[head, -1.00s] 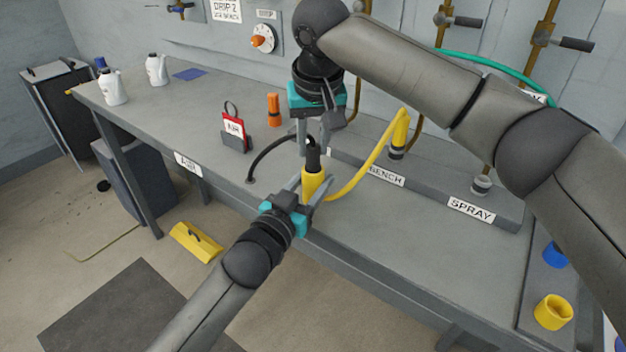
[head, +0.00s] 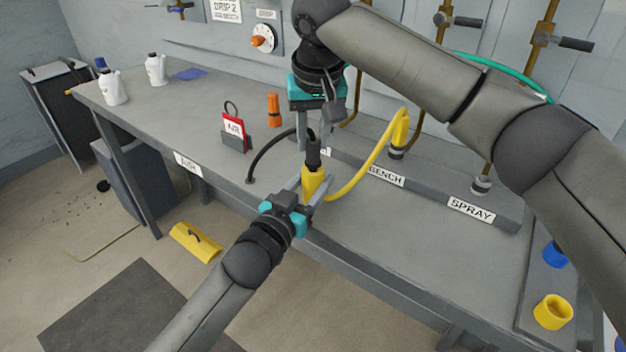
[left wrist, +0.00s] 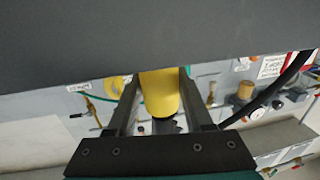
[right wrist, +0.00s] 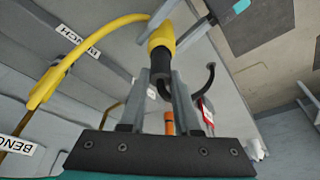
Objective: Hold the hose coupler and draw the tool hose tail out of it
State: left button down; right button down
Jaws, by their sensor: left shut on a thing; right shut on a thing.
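The yellow hose coupler (head: 313,184) stands about upright above the bench, with a yellow hose running off it to the right. My left gripper (head: 303,193) is shut around it from the front; its yellow body also fills the gap between the fingers in the left wrist view (left wrist: 160,95). The black tool hose tail (head: 313,158) sticks up from the coupler's top. My right gripper (head: 313,140) is above, pointing down and shut on the tail. In the right wrist view the tail (right wrist: 160,66) meets the yellow coupler (right wrist: 162,36) with no clear gap. How deep it sits is hidden.
A black hose (head: 268,152) curves from the bench to the tail. A rail with BENCH and SPRAY labels (head: 471,209) lies to the right.

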aim_at(313, 140)
pick_arm(q)
jog(key=shift+f, duration=0.1)
pick_arm(e)
jog(key=shift+r, duration=0.15)
jog(key=shift+r, duration=2.65)
pick_arm(q)
jog(key=shift+c, duration=1.1)
grip_release()
jog(key=v, duration=1.2)
